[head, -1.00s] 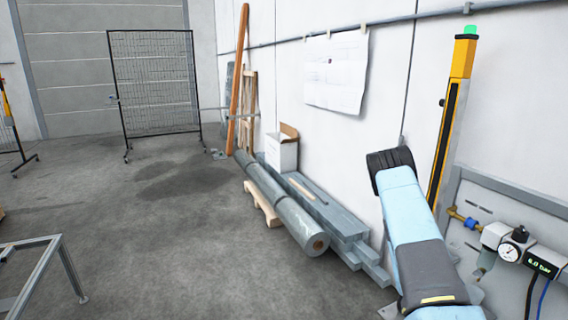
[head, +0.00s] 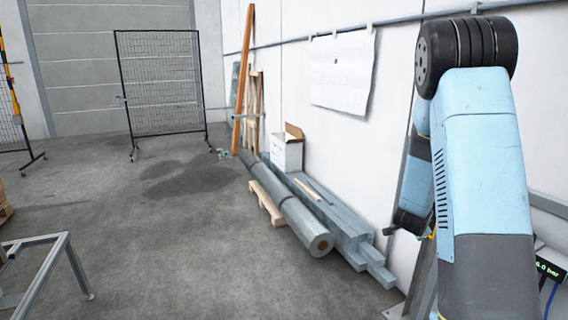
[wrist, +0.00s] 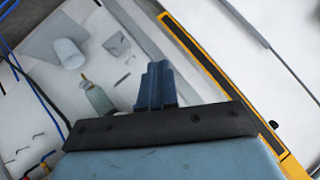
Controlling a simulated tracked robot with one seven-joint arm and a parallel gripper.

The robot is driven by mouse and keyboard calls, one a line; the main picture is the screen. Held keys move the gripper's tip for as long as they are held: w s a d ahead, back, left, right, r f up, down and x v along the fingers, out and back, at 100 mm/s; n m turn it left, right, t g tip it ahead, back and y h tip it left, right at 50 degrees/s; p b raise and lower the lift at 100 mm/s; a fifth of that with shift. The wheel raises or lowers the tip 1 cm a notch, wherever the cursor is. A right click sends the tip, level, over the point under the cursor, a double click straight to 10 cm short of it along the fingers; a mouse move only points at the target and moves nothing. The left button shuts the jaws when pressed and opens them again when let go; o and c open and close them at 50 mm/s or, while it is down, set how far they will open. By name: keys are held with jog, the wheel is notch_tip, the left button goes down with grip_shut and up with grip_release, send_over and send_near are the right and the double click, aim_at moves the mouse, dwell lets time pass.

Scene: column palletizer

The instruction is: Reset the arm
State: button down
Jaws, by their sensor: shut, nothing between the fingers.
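My arm stands at the right of the head view, light blue with black and grey joints, raised and bent at the top. Its lower link hangs behind the front link. My gripper (wrist: 155,72) shows in the wrist view as two dark blue fingers side by side, shut with nothing between them. In the wrist view a white panel with fittings lies beyond the fingers, and a yellow-edged black strip (wrist: 215,70) runs to the right of them. In the head view the gripper is too small and partly hidden to make out well.
Along the right wall lie a grey roll (head: 290,215) and grey beams (head: 345,225), with an open white box (head: 287,153) behind. A mesh panel (head: 160,85) stands at the back. A metal frame (head: 70,265) is at lower left. The middle floor is clear.

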jog(key=s+a+r+n+y, duration=0.35)
jog(key=s+a+r, duration=0.25)
jog(key=a+r, duration=0.25)
jog(key=s+a+r+n+y, duration=0.3)
jog(key=s+a+r+n, duration=0.3)
jog(key=r, duration=0.4)
jog(key=s+a+r+n+g, duration=0.1)
jog(key=s+a+r+n, duration=0.1)
jog(key=s, duration=0.5)
jog(key=s+a+r+n+g, duration=0.1)
jog(key=s+a+r+n, duration=0.1)
jog(key=s, duration=0.6)
jog(key=s+a+r+n+g, duration=0.1)
jog(key=s+a+r+n, duration=0.1)
jog(key=s, duration=0.6)
jog(key=shift+s+a+r, duration=0.2)
jog(key=shift+a+r, duration=0.1)
jog(key=shift+r, duration=0.4)
